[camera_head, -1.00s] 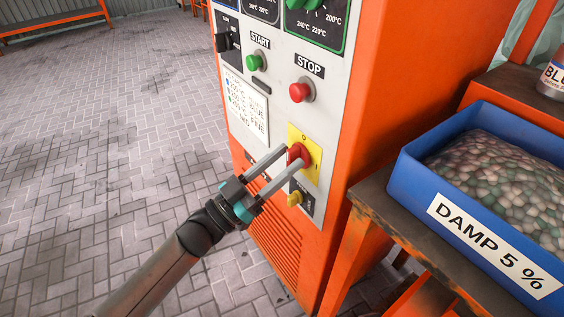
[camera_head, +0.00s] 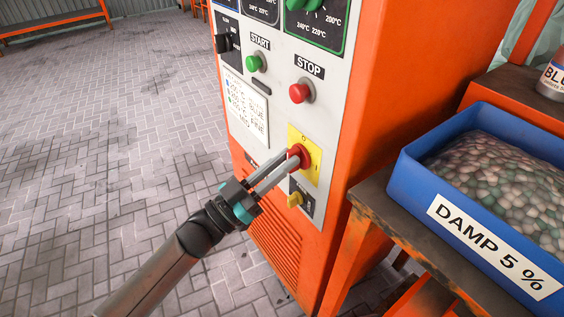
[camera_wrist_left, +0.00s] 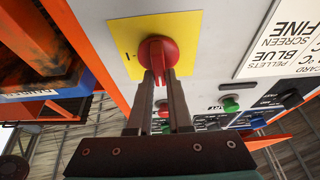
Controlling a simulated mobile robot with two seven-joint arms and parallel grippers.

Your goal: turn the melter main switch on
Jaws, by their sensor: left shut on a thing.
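The main switch is a red rotary knob (camera_head: 300,155) on a yellow plate (camera_head: 313,165), low on the white front panel of the orange melter (camera_head: 375,90). My left gripper (camera_head: 291,159) reaches it from the lower left, its fingers shut on the knob's grip. In the left wrist view the red knob (camera_wrist_left: 158,56) sits between the fingertips (camera_wrist_left: 159,84) on the yellow plate (camera_wrist_left: 185,30). An "I" mark shows at that plate's left side. The fingers hide part of the knob. My right gripper is not in view.
A green START button (camera_head: 254,63) and red STOP button (camera_head: 300,92) sit above the switch. On the right, a blue "DAMP 5 %" bin (camera_head: 410,172) of pellets stands on a bench (camera_head: 378,205). The paved floor at left is clear.

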